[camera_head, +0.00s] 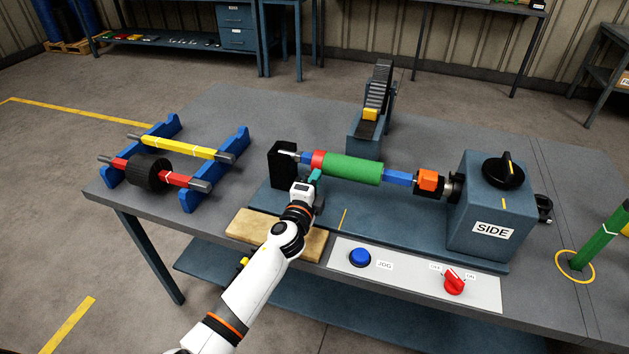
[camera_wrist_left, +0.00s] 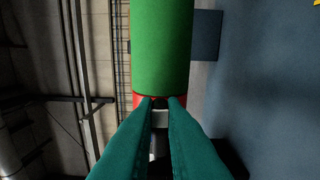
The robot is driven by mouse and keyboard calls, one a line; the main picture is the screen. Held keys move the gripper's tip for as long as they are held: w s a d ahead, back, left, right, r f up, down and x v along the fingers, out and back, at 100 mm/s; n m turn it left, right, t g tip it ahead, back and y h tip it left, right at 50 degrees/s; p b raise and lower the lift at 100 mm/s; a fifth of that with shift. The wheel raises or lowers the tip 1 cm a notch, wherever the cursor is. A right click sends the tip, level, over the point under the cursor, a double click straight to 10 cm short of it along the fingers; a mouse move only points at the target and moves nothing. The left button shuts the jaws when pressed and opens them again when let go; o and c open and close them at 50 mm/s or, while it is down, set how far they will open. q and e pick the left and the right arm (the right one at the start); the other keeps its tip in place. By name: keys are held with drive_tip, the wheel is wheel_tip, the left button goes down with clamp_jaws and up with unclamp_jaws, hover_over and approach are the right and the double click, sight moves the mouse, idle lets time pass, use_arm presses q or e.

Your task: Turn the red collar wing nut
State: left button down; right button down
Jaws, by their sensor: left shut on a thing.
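The red collar (camera_head: 318,158) sits on the horizontal shaft at the left end of a green roller (camera_head: 352,168). It also shows in the wrist view (camera_wrist_left: 140,99) as a red band below the green roller (camera_wrist_left: 162,45). My left gripper (camera_head: 316,174) has teal fingers and reaches to the collar from the front. In the wrist view its fingertips (camera_wrist_left: 163,101) are close together at the collar, shut on a small part there. The wing nut itself is mostly hidden by the fingertips, so its angle cannot be told. My right gripper is not in view.
The shaft runs from a black block (camera_head: 283,165) to a machine box marked SIDE (camera_head: 492,212), past an orange collar (camera_head: 428,181). A front panel (camera_head: 410,273) carries a blue button (camera_head: 360,257) and a red switch (camera_head: 454,281). Blue racks (camera_head: 214,170) hold spare rollers at left.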

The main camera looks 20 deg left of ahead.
use_arm(q)
drive_tip(key=shift+m, duration=0.3)
drive_tip(key=c, duration=1.5)
unclamp_jaws()
drive_tip(key=s, duration=1.2)
drive_tip(key=shift+a, duration=0.1)
drive_tip(key=shift+f, duration=0.1)
